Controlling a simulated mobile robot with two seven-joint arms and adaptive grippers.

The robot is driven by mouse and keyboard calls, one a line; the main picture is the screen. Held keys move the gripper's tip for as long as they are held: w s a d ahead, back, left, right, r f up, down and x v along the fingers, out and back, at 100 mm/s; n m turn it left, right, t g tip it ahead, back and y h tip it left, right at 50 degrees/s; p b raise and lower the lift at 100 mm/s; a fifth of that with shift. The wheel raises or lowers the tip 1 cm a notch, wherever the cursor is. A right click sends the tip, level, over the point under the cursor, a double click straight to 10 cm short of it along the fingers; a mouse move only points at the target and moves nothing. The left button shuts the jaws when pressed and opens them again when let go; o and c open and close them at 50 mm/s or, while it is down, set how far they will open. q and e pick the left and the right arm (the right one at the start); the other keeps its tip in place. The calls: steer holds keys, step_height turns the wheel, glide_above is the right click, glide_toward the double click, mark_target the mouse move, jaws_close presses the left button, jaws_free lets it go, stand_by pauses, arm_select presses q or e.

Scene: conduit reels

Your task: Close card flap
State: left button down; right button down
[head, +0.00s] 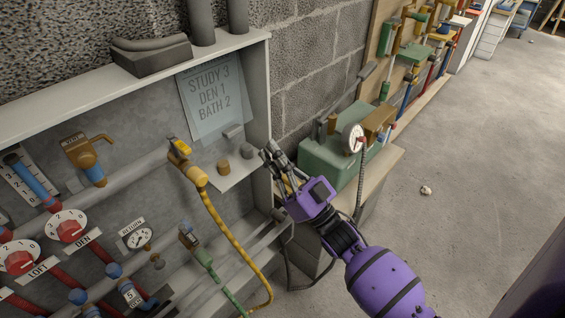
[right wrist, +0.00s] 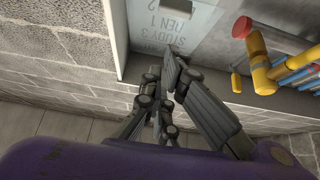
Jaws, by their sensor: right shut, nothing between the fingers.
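A pale blue-grey card panel (head: 208,100) lettered STUDY 3, DEN 1, BATH 2 is at the upper right of the open grey cabinet's back. It shows upside down in the right wrist view (right wrist: 182,22). I cannot tell the flap from the card. Below it a small pale ledge (head: 232,172) carries small brown and grey knobs. My purple right gripper (head: 273,160) is at the cabinet's right edge, below and right of the card. Its fingers are shut with nothing between them. In the right wrist view the fingertips (right wrist: 168,68) point toward the card, apparently short of it. My left gripper is out of view.
Pipes, a yellow hose (head: 228,232), red dials (head: 70,230) and a gauge (head: 139,238) fill the cabinet's left and lower parts. A green machine (head: 332,150) with a gauge stands on a bench right of my gripper. The floor at right is mostly clear.

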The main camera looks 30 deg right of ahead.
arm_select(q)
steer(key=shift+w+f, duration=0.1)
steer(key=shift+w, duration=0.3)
arm_select(e)
steer(key=w+a+r, duration=0.1)
steer(key=w+a, duration=0.1)
steer(key=w, duration=0.4)
steer(key=shift+w+a+r, duration=0.15)
steer(key=shift+w+a, duration=0.1)
steer(key=shift+w, duration=0.1)
arm_select(q)
steer(key=shift+b, duration=0.3)
